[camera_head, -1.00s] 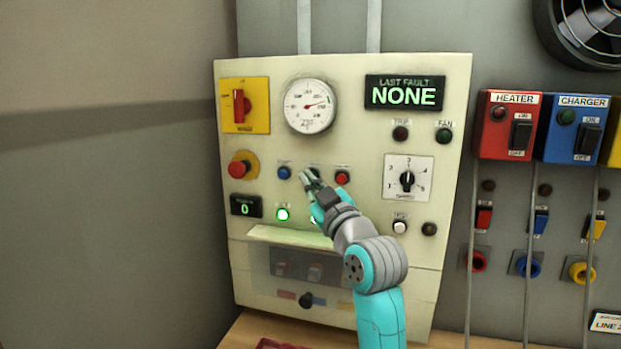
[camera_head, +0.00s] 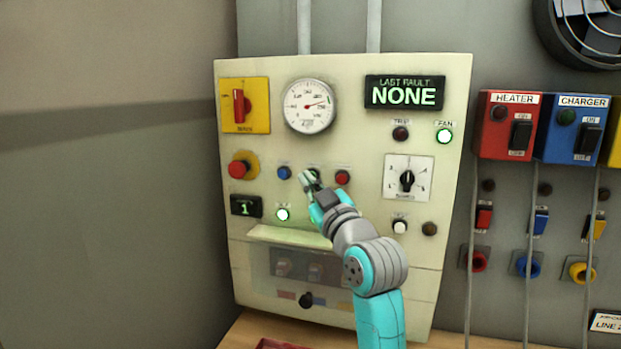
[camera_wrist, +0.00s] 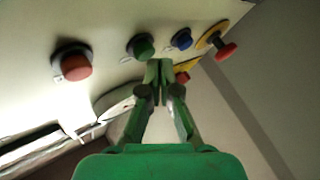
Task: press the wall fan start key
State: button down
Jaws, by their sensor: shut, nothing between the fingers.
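The green key (camera_head: 314,173) sits on the cream panel (camera_head: 345,75) between a blue key (camera_head: 284,172) and a red key (camera_head: 342,177). My gripper (camera_head: 308,180) is shut and empty in front of it and hides part of it. In the wrist view the closed fingertips (camera_wrist: 158,68) lie close beside the green key (camera_wrist: 140,45); I cannot tell whether they touch it. The small counter (camera_head: 246,207) reads 1. The wall fan (camera_head: 585,30) is at the top right, partly out of view.
A red emergency knob (camera_head: 240,169) is at the panel's left. A rotary selector (camera_head: 407,179) is to the right of my gripper. The fault display (camera_head: 404,94) reads NONE. HEATER (camera_head: 507,125) and CHARGER (camera_head: 572,128) boxes hang right of the panel.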

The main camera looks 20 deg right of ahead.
jog(key=shift+s+a, duration=0.25)
jog(key=shift+s, duration=0.1)
jog(key=s+a, duration=0.1)
jog(key=s, duration=0.1)
jog(key=s+a, duration=0.2)
dwell(0.6)
dwell(0.6)
